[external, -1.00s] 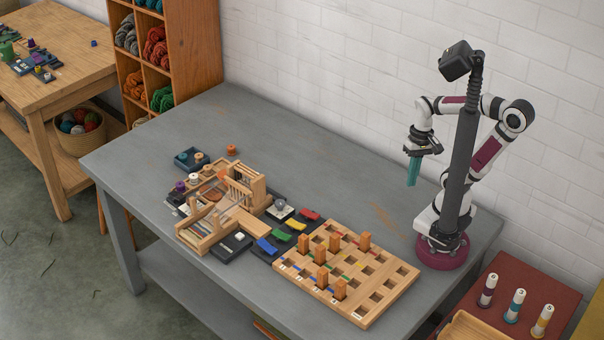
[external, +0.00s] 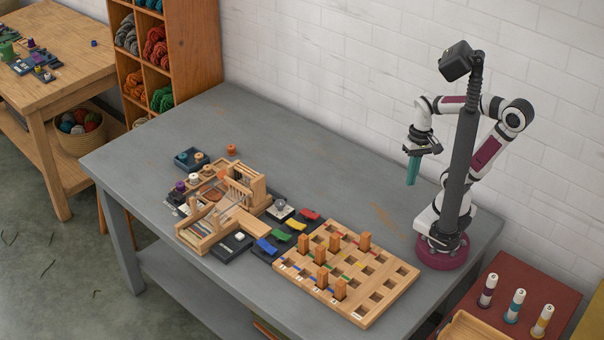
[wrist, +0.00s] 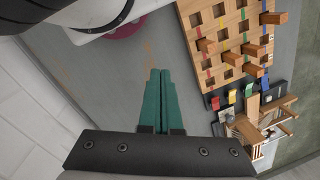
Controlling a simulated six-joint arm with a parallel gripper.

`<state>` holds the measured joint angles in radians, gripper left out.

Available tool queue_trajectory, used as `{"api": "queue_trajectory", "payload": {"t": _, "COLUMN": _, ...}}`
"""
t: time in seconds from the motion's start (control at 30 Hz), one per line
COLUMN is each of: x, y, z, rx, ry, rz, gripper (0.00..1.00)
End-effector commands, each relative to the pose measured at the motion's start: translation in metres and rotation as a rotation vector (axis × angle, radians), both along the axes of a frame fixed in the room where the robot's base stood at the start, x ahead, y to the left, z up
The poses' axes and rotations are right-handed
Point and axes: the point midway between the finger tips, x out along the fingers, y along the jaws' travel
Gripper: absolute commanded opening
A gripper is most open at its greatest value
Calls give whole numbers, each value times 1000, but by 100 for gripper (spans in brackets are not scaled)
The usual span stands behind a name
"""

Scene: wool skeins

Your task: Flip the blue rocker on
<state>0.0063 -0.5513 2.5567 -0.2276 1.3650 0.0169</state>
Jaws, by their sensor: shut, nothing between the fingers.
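The blue rocker (external: 266,246) is at the near end of a row of coloured rockers on a dark panel between the small loom and the pegboard. Beside it are the green rocker (external: 282,236), the yellow rocker (external: 296,225) and the red rocker (external: 310,215). Whether the blue one is on or off is too small to tell. My gripper (external: 411,184) hangs above the right part of the table, well away from the rockers. Its teal fingers point down. In the wrist view the fingers (wrist: 160,72) are together and empty; the rockers are small at the right.
The small wooden loom (external: 202,236) is left of the rockers. A black box with a white button (external: 239,236) adjoins the blue rocker. The table's back strip is mostly clear.

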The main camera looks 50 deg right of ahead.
Motion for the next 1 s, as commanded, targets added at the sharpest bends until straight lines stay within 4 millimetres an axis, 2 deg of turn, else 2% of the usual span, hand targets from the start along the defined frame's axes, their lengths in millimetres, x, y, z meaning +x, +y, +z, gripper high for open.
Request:
{"api": "queue_trajectory", "payload": {"t": 0.07, "x": 18, "y": -13, "z": -2, "rx": -67, "ry": -39, "rz": 44, "gripper": 0}}
{"api": "queue_trajectory", "payload": {"t": 0.13, "x": 53, "y": -33, "z": -4, "rx": -183, "ry": -123, "rz": 135, "gripper": 0}}
{"api": "queue_trajectory", "payload": {"t": 0.17, "x": 75, "y": -42, "z": -4, "rx": -243, "ry": -174, "rz": 194, "gripper": 0}}
{"api": "queue_trajectory", "payload": {"t": 0.2, "x": 108, "y": -51, "z": -3, "rx": -322, "ry": -251, "rz": 286, "gripper": 0}}
{"api": "queue_trajectory", "payload": {"t": 0.27, "x": 162, "y": -52, "z": 1, "rx": -420, "ry": -381, "rz": 450, "gripper": 0}}
{"api": "queue_trajectory", "payload": {"t": 0.3, "x": 197, "y": -43, "z": 3, "rx": -465, "ry": -472, "rz": 571, "gripper": 0}}
{"api": "queue_trajectory", "payload": {"t": 0.37, "x": 245, "y": -17, "z": 4, "rx": -500, "ry": -611, "rz": 765, "gripper": 0}}
{"api": "queue_trajectory", "payload": {"t": 0.4, "x": 270, "y": 8, "z": 3, "rx": -498, "ry": -700, "rz": 901, "gripper": 0}}
{"api": "queue_trajectory", "payload": {"t": 0.47, "x": 297, "y": 54, "z": -4, "rx": -461, "ry": -824, "rz": 1109, "gripper": 0}}
{"api": "queue_trajectory", "payload": {"t": 0.5, "x": 306, "y": 87, "z": -11, "rx": -415, "ry": -896, "rz": 1243, "gripper": 0}}
{"api": "queue_trajectory", "payload": {"t": 0.6, "x": 303, "y": 160, "z": -34, "rx": -252, "ry": -1031, "rz": 1541, "gripper": 0}}
{"api": "queue_trajectory", "payload": {"t": 0.7, "x": 280, "y": 208, "z": -55, "rx": -79, "ry": -1104, "rz": 1755, "gripper": 0}}
{"api": "queue_trajectory", "payload": {"t": 0.8, "x": 258, "y": 234, "z": -69, "rx": 51, "ry": -1134, "rz": 1885, "gripper": 0}}
{"api": "queue_trajectory", "payload": {"t": 0.9, "x": 246, "y": 243, "z": -75, "rx": 114, "ry": -1144, "rz": 1941, "gripper": 0}}
{"api": "queue_trajectory", "payload": {"t": 1.0, "x": 244, "y": 244, "z": -76, "rx": 126, "ry": -1146, "rz": 1950, "gripper": 0}}
